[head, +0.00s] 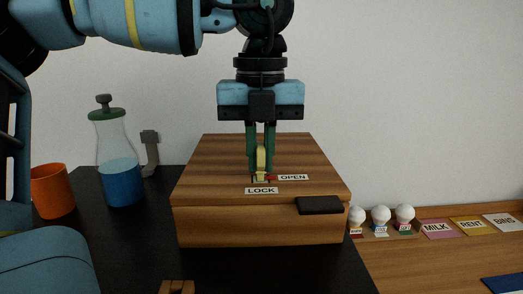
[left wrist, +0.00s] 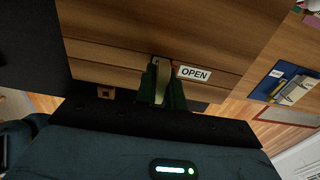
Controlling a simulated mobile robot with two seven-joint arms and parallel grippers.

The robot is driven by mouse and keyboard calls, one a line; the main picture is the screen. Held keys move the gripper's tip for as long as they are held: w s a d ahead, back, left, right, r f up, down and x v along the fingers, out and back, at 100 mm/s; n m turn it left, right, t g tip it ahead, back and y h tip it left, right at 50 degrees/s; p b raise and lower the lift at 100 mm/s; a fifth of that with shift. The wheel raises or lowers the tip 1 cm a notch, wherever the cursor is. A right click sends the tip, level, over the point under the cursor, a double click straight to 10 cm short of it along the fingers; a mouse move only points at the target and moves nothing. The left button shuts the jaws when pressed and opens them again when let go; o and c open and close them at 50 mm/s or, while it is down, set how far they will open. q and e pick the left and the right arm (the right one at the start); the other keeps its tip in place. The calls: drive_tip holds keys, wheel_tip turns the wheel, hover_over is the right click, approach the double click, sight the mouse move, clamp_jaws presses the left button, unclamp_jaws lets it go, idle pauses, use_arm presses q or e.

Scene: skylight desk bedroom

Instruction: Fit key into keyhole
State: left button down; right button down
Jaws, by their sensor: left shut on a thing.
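The wooden box (head: 221,160) sits on the black desk, with a dark latch tab (head: 320,205) on its front edge. Its lid bears an OPEN label (head: 294,177) and a LOCK label (head: 262,190). My left gripper (head: 261,165) points straight down over the lid, shut on a brass-coloured key (head: 261,158). The key stands upright with its lower end at a small pale and red lock fitting beside the labels. In the left wrist view the key (left wrist: 163,70) shows between the green fingers, left of the OPEN label (left wrist: 195,74). The keyhole is hidden; I cannot tell how deep the key sits.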

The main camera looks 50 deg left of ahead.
sight(260, 145)
use_arm(q)
drive_tip(key=shift+f, duration=0.15)
drive_tip(key=c, duration=1.4)
unclamp_jaws()
wheel_tip(260, 145, up, 8)
drive_tip(key=shift+f, duration=0.1)
drive_tip(key=shift+f, duration=0.1)
